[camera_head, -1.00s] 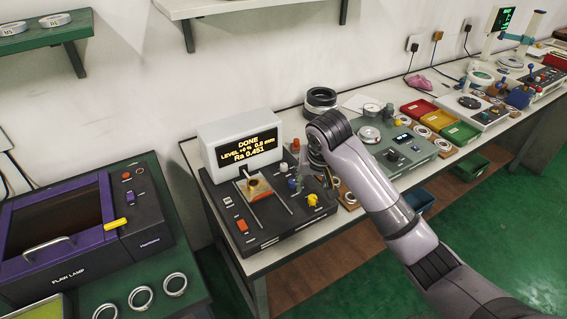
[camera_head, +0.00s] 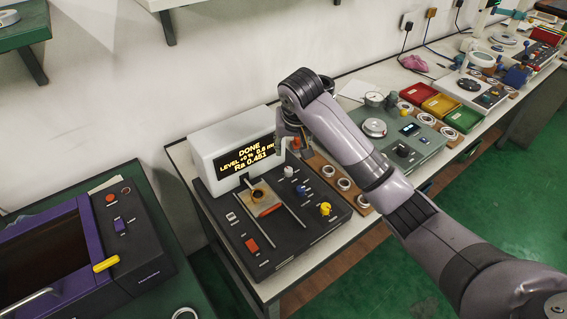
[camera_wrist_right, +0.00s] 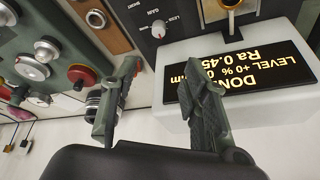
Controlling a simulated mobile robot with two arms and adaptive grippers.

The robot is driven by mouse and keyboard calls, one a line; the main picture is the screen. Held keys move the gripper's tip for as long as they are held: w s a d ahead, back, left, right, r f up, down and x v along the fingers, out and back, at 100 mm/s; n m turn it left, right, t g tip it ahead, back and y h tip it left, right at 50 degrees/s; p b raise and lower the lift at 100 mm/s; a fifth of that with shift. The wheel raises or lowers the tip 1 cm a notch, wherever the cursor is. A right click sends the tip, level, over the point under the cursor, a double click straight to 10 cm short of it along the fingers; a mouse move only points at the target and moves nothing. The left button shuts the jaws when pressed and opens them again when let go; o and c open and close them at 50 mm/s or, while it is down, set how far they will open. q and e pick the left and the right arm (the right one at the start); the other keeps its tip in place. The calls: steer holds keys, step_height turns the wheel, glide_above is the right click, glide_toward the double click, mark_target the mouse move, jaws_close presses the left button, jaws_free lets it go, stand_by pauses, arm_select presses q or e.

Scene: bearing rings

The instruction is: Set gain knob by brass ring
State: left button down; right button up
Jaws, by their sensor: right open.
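The gain knob (camera_wrist_right: 160,29) is a small white knob marked GAIN on a black panel in the right wrist view. In the head view a white knob (camera_head: 289,171) stands on the black instrument, right of its screen. The brass ring (camera_head: 257,194) sits on the instrument's stage between two rails; part of it shows at the top of the wrist view (camera_wrist_right: 230,3). My right gripper (camera_head: 292,151) is open and empty beside the screen's right edge. In the wrist view its fingers (camera_wrist_right: 165,74) are apart, with the knob beyond them, not between them. My left gripper is not in view.
The white screen housing (camera_head: 203,150) stands close to my right gripper and reads DONE, LEVEL +0 %, Ra 0.453. A yellow knob (camera_head: 325,209) and a red button (camera_head: 252,245) are on the same panel. A wooden strip with rings (camera_head: 344,184) and a green instrument (camera_head: 403,165) lie to the right.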

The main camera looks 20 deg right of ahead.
mark_target(289, 169)
steer(key=x, duration=0.9)
steer(key=p+x, duration=0.1)
steer(key=x, duration=0.4)
steer(key=shift+s+d, duration=0.2)
steer(key=shift+s, duration=0.05)
steer(key=shift+x, duration=1)
steer(key=shift+c, duration=0.2)
jaws_close()
